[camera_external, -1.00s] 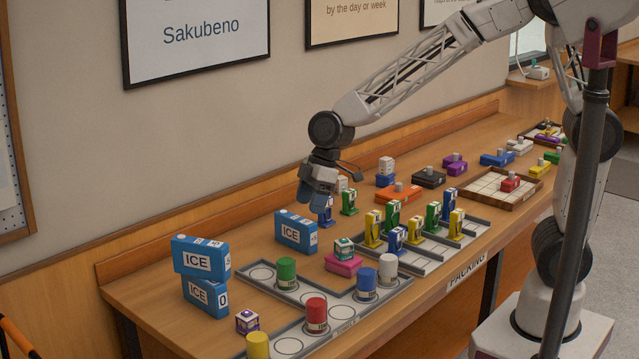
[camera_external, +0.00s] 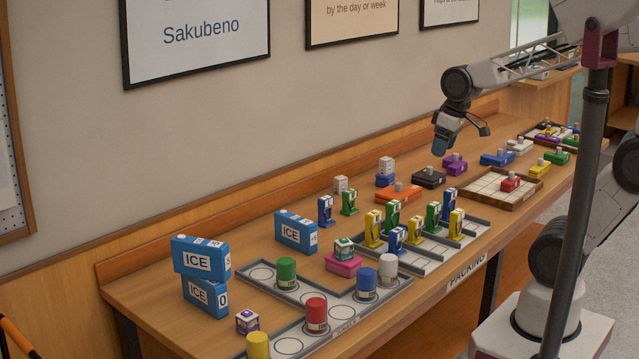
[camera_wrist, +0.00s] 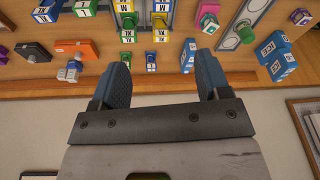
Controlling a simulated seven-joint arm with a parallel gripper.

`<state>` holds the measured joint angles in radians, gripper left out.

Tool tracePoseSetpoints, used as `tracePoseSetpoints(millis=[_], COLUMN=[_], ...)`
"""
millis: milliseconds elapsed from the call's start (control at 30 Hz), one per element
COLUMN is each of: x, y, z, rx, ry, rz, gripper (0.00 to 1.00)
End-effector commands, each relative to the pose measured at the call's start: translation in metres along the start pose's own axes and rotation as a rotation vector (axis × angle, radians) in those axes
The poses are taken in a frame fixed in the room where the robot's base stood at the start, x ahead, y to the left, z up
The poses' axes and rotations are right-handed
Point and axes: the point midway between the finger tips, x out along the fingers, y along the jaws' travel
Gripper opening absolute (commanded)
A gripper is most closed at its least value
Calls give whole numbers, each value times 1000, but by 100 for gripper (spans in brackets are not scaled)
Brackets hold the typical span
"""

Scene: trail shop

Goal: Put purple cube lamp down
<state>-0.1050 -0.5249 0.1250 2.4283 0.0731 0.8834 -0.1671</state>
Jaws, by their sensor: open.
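A small purple cube with a white face (camera_external: 247,321) stands on the table at the front left; I take it for the purple cube lamp. A small purple cube also shows at the upper right of the wrist view (camera_wrist: 300,17). My gripper (camera_external: 440,148) is in the air over the back right of the table, far from the cube. In the wrist view my gripper (camera_wrist: 162,68) has its two blue fingers spread, with nothing between them.
Blue ICE boxes (camera_external: 200,260) are stacked behind the cube. A grey tray (camera_external: 395,292) with coloured cylinders lies to its right. Another grey tray (camera_external: 478,232) holds several coloured figures. Coloured blocks with knobs, such as the orange one (camera_external: 398,192), stand further right.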

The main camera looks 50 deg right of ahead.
Motion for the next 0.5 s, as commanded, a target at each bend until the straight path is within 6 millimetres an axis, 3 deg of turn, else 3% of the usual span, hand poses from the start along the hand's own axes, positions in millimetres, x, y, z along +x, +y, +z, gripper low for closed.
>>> tracePoseSetpoints(millis=[33, 200, 500], x=[-4, -13, -16], y=[9, 26, 35], z=[16, 54, 77], rx=[45, 168, 244], ry=[1, -1, -2], rz=[18, 63, 92], gripper=[70, 70, 70])
